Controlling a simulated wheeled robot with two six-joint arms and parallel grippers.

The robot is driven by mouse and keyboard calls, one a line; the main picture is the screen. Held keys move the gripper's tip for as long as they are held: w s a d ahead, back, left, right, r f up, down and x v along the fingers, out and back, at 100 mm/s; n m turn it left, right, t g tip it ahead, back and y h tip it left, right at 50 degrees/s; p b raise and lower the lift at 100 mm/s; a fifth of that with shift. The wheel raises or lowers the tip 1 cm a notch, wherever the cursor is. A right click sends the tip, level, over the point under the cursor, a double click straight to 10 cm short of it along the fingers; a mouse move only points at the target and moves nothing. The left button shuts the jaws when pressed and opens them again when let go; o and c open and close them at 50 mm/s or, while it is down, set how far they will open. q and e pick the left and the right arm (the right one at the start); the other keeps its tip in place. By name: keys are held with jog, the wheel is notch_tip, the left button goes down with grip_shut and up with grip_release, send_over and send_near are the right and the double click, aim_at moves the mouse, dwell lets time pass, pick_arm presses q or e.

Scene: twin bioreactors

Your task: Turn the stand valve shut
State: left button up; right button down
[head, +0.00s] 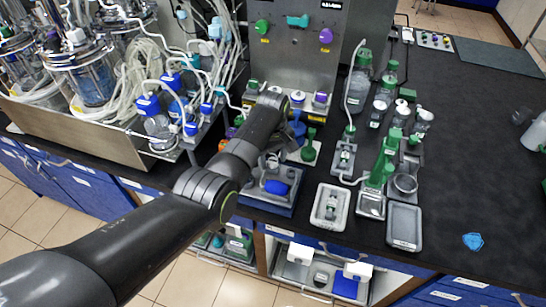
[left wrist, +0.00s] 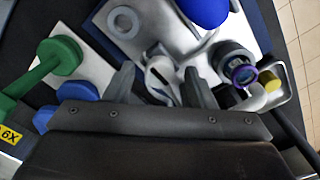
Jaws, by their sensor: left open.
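A small stand (head: 280,203) with a grey plate on a blue base sits near the bench's front edge in the head view; a blue bulb (head: 276,187) is on it. In the left wrist view the grey plate (left wrist: 150,38) carries a ring, the blue bulb (left wrist: 205,10) and a pale valve-like piece (left wrist: 160,72), which seems to be the stand valve. My left gripper (left wrist: 160,78) is open, its fingers on either side of this pale piece; contact cannot be told. In the head view my forearm partly hides the left gripper (head: 271,160). My right gripper is out of view.
A green handled piece (head: 309,151) stands close right of the stand, also in the left wrist view (left wrist: 62,56). A purple-ringed fitting (left wrist: 243,74) is at the other side. Grey trays (head: 404,226) lie further right. Bioreactor vessels and tubing (head: 130,75) crowd the left.

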pick_arm(q)
jog(key=c, duration=1)
jog(key=shift+m, duration=0.3)
jog(key=shift+r+m+p, duration=0.1)
jog(key=shift+m+p, duration=0.7)
jog(key=shift+m, duration=0.4)
jog(key=m+p, duration=0.1)
jog(key=m, duration=0.3)
jog(key=shift+m, duration=0.3)
jog(key=m+p, duration=0.1)
jog(key=m, duration=0.9)
jog(key=shift+w+m, duration=0.1)
jog(key=shift+m, duration=0.2)
